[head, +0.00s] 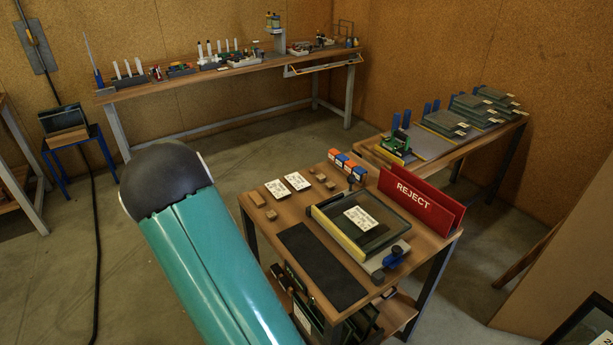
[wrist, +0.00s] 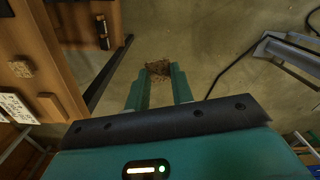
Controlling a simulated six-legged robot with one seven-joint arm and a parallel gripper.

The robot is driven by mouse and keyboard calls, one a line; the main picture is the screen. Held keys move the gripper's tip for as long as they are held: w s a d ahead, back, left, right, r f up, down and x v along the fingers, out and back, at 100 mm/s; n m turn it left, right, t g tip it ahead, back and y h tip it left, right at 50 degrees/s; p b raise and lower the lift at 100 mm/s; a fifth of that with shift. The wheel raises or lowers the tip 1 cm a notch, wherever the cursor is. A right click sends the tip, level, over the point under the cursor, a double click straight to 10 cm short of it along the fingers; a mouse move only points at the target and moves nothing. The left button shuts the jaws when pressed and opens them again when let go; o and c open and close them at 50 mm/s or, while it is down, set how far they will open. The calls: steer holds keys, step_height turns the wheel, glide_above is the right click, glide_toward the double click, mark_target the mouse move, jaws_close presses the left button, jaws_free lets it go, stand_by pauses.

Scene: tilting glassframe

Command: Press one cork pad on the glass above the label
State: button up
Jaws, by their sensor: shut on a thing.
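My gripper (wrist: 158,84) is shut on a brown cork pad (wrist: 158,67), held between the teal fingertips over the bare floor in the wrist view. The gripper itself does not show in the head view. The glass (head: 386,236) lies in a dark frame with a yellow front-left edge on the near table, in the head view. A white printed label (head: 361,218) is on the glass. The held pad is apart from the glass.
A red REJECT board (head: 420,198) stands behind the frame. A black mat (head: 320,265) lies in front of it. White printed cards (head: 297,181) and small orange-blue boxes (head: 345,165) are on the tabletop. A long bench (head: 225,79) stands at the back wall, with open floor between.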

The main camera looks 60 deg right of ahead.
steer(key=s+d+r+m, duration=0.1)
steer(key=s+d, duration=0.4)
steer(key=d, duration=0.3)
steer(key=s+d+r, duration=0.2)
steer(key=s+d, duration=0.2)
steer(key=d, duration=0.5)
steer(key=shift+m, duration=0.8)
steer(key=s+d+r, duration=0.1)
steer(key=s+d, duration=0.4)
steer(key=s, duration=0.1)
steer(key=s+d+r, duration=0.1)
steer(key=s+d, duration=0.5)
steer(key=s, duration=0.1)
steer(key=s+d+r, duration=0.2)
steer(key=s+d, duration=0.3)
steer(key=s, duration=0.2)
steer(key=shift+s+d+r, duration=0.1)
steer(key=shift+s+d, duration=0.05)
steer(key=shift+d, duration=0.2)
step_height(320, 180, up, 2)
glide_above(387, 216)
steer(key=shift+d+m, duration=0.1)
steer(key=shift+m, duration=0.3)
steer(key=shift+f, duration=3.8)
steer(key=shift+f, duration=0.5)
